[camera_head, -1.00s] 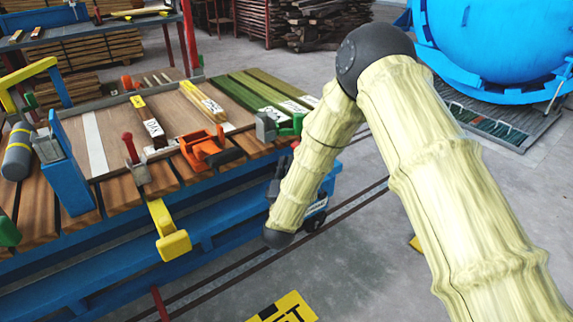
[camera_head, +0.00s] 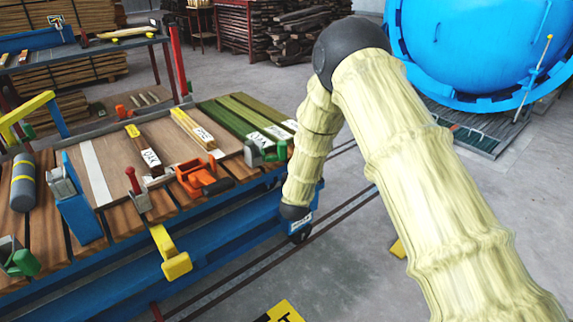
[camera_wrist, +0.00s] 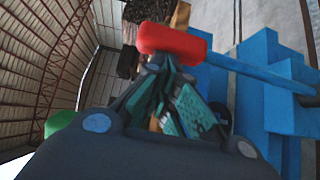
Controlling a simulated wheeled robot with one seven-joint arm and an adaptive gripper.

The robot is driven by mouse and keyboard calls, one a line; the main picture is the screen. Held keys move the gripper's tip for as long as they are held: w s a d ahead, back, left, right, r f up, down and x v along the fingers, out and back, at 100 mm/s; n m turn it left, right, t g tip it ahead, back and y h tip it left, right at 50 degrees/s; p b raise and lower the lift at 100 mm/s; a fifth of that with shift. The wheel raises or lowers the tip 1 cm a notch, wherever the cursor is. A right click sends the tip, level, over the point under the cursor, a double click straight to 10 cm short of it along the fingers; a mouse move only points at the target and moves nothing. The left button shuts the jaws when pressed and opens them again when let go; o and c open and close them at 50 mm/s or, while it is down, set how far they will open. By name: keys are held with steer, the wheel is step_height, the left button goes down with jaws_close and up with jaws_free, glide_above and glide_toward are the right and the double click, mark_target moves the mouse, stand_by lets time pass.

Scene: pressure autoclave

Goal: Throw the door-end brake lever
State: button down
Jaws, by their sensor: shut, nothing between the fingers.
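In the wrist view a red grip (camera_wrist: 172,40) sits at the end of a blue bar (camera_wrist: 262,73) that runs off to the right; it looks like the brake lever. My gripper (camera_wrist: 172,85) is shut and empty, its teal-padded fingers pointing at the red grip. The fingertips are very close to it; I cannot tell whether they touch.
The cart's plank deck carries an orange clamp (camera_head: 202,176), a green clamp (camera_head: 266,153) and labelled boards. A yellow lever (camera_head: 170,252) hangs off its near side. The blue autoclave (camera_head: 475,45) stands at the back right. Open floor (camera_head: 345,255) with rails lies right of the cart.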

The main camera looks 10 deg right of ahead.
steer(key=w+d+m+g+p, duration=0.1)
steer(key=w+d, duration=0.2)
steer(key=d, duration=0.2)
steer(key=w+d+m+g+y+p, duration=0.1)
steer(key=w+d, duration=0.2)
steer(key=d, duration=0.2)
steer(key=shift+d+p, duration=0.35)
steer(key=shift+d, duration=0.05)
steer(key=shift+w+d+r, duration=0.1)
steer(key=shift+w+d, duration=0.05)
steer(key=shift+r, duration=0.1)
steer(key=s+a+r+p, duration=0.1)
steer(key=s+a+r, duration=0.1)
steer(key=s, duration=0.3)
steer(key=s+a+r+p, duration=0.1)
steer(key=s+a, duration=0.3)
steer(key=s, duration=0.2)
steer(key=shift+s+a+r, duration=0.2)
steer(key=shift+s+r, duration=0.1)
steer(key=shift+r, duration=0.1)
